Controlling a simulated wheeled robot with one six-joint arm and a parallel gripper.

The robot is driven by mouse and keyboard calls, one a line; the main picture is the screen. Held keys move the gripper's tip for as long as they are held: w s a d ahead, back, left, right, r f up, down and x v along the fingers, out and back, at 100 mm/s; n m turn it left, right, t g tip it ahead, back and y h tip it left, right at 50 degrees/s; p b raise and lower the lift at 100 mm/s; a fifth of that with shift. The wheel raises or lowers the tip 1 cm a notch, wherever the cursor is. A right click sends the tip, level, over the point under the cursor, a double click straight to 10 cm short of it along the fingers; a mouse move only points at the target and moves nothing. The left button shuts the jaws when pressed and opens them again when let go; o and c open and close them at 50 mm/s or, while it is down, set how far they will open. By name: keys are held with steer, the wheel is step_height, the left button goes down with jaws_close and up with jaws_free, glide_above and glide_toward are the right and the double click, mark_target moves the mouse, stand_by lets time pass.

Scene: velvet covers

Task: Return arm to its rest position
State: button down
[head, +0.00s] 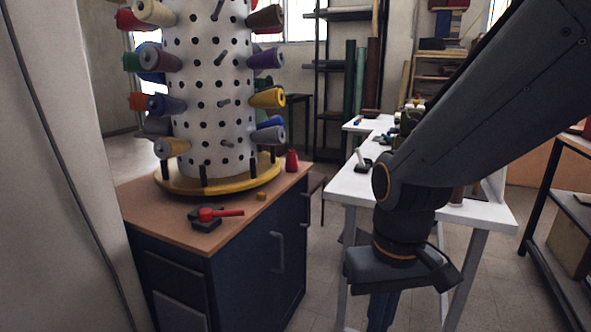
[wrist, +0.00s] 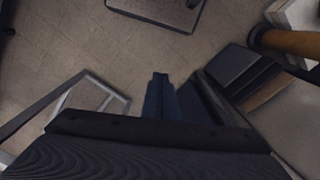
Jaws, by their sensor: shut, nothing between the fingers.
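My arm reaches in from the upper right in the head view and bends down at its elbow. My gripper (head: 381,311) hangs from it, pointing down, in front of the white table and right of the wooden-topped cabinet. Its fingertips are cut off by the lower edge of the head view. In the wrist view my gripper (wrist: 160,80) is shut and empty, with its fingers together above the tiled floor. No object touches the fingers.
A perforated white column (head: 211,95) with colored thread spools stands on a yellow round base (head: 230,182) on the cabinet (head: 232,282). The white table (head: 350,187) stands behind my gripper. A shelf rack (head: 572,205) is right.

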steer(key=d+r+m+p, duration=0.1)
steer(key=d+r+p, duration=0.5)
steer(key=p, duration=0.4)
steer(key=shift+s+m, duration=0.3)
steer(key=shift+m, duration=0.1)
steer(key=shift+d, duration=0.1)
